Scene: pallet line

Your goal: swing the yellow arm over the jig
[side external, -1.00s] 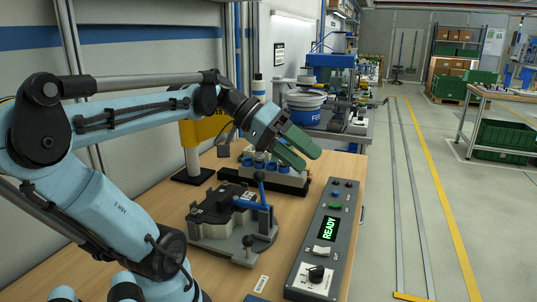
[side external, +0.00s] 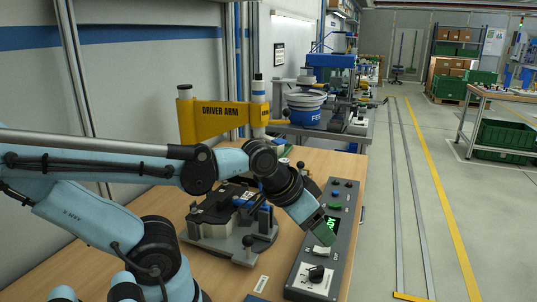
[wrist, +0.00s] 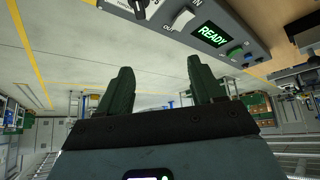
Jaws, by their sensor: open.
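The yellow arm (side external: 208,121), marked DRIVER ARM, sits on a post at the back of the bench in the side view. The jig (side external: 217,208), a dark and grey fixture on a grey plate, lies in front of the yellow arm, partly hidden behind my arm. My gripper (side external: 325,232) is to the right of the jig, over the control box and well apart from the yellow arm. In the wrist view my gripper (wrist: 157,82) has its two green fingers spread with nothing between them.
The control box (side external: 303,258) stands right of the jig; its lit READY display (wrist: 209,35) shows in the wrist view. A blue and white bucket (side external: 305,110) stands on another table behind. The floor aisle to the right is clear.

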